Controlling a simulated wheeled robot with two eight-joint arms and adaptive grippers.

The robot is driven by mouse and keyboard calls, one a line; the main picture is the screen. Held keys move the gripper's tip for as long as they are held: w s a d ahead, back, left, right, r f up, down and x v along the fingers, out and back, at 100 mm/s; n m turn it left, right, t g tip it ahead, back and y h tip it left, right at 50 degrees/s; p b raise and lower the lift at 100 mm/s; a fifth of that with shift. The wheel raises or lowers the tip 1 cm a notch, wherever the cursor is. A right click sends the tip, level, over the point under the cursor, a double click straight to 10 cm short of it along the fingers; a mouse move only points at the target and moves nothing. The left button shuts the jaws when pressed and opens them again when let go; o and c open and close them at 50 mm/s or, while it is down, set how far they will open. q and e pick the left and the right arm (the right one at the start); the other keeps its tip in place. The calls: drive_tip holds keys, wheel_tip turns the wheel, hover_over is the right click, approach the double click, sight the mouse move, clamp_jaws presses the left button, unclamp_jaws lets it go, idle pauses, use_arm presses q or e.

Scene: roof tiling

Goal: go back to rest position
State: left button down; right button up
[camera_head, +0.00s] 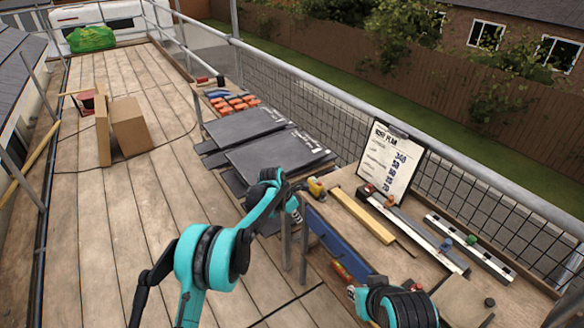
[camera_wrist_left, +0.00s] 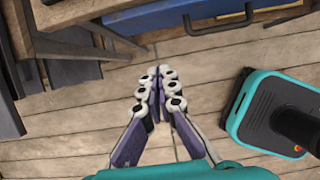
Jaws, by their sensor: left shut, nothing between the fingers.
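My left gripper (camera_head: 297,211) hangs at the end of the teal and black arm, by the near left edge of the workbench, pointing down. In the left wrist view the left gripper (camera_wrist_left: 165,88) has its purple-sided fingers together and nothing between them. Below the fingers I see only deck boards (camera_wrist_left: 80,115). Part of my right arm shows at the bottom right of the head view, but I cannot make out its gripper.
The workbench (camera_head: 341,228) holds a clipboard (camera_head: 388,160), long bars and small tools. A blue case (camera_head: 340,243) is at its near side. Dark slate stacks (camera_head: 277,160) lie behind.

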use_arm(q)
drive_tip(key=shift+r, duration=0.1)
drive_tip(key=s+a+r+m+t+y, duration=0.1)
drive_tip(key=s+a+r+m, duration=0.6)
drive_tip(key=r, duration=0.3)
drive_tip(key=s+a+r+m+t+y, duration=0.15)
drive_tip(key=s+a+r+m, duration=0.25)
drive_tip(key=s+a+r, duration=0.45)
drive_tip(key=s+a+m, duration=0.2)
drive_tip(key=s+m, duration=0.2)
drive_tip(key=s, duration=0.3)
drive_tip(key=s+a+f+m+t+y, duration=0.1)
drive_tip(key=s+a+m, duration=0.2)
drive_tip(key=s, duration=0.5)
drive_tip(key=s+a+m+t, duration=0.1)
drive_tip(key=s+a+m, duration=0.2)
drive_tip(key=s+m, duration=0.3)
drive_tip(key=shift+s+a+f, duration=0.15)
drive_tip(key=shift+s+f, duration=0.15)
drive_tip(key=shift+s, duration=0.85)
drive_tip(key=shift+t, duration=0.25)
